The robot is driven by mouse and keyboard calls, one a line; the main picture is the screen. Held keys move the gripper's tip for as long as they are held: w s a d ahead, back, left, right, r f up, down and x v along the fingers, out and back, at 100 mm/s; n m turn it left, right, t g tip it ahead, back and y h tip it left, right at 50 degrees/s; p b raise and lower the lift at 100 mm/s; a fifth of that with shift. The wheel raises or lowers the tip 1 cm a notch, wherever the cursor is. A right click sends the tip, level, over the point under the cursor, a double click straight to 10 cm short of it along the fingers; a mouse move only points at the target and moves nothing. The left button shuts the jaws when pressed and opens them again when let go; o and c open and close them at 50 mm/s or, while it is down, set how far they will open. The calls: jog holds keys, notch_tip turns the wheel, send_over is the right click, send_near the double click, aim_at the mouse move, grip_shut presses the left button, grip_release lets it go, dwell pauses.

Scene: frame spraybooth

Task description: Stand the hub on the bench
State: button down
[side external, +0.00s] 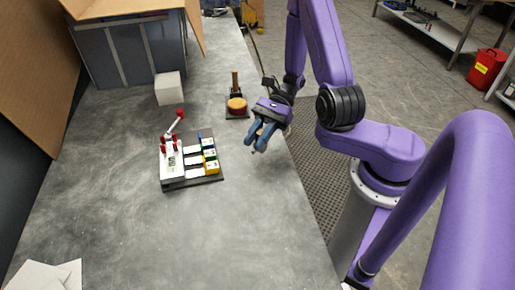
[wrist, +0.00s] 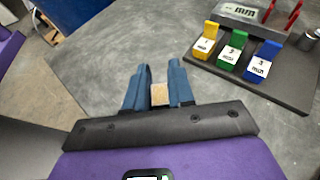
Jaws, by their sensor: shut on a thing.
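My gripper (side external: 262,137) is over the right part of the grey bench (side external: 120,215), to the right of the board with coloured tabs. Its blue fingers (wrist: 159,90) are shut on a small tan piece (wrist: 159,95) that shows between them in the wrist view. This piece may be the hub, but most of it is hidden by the fingers and I cannot tell its full shape. In the side view the fingers point down and the piece is hardly visible. I cannot tell whether it touches the bench.
A dark board (side external: 195,184) with a white block, red-knobbed parts and yellow, green and blue tabs lies left of my gripper. A round orange-topped thing (side external: 237,105) with a wooden post stands farther back. A white block (side external: 168,88) and large box (side external: 130,50) stand behind.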

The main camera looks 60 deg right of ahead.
jog(key=shift+f, duration=1.85)
jog(key=shift+f, duration=0.1)
jog(key=c, duration=1)
grip_release()
jog(key=shift+o, duration=0.2)
jog(key=v, duration=1.2)
jog(key=s+a+r+n+h, duration=0.5)
jog(key=s+a+n+h, duration=0.1)
jog(key=n, duration=0.9)
jog(key=s+a+r+n+h, duration=0.5)
jog(key=s+n+h, duration=0.2)
jog(key=n, duration=0.8)
jog(key=shift+s+a+n, duration=0.3)
jog(key=shift+s+a, duration=0.1)
jog(key=shift+s, duration=0.45)
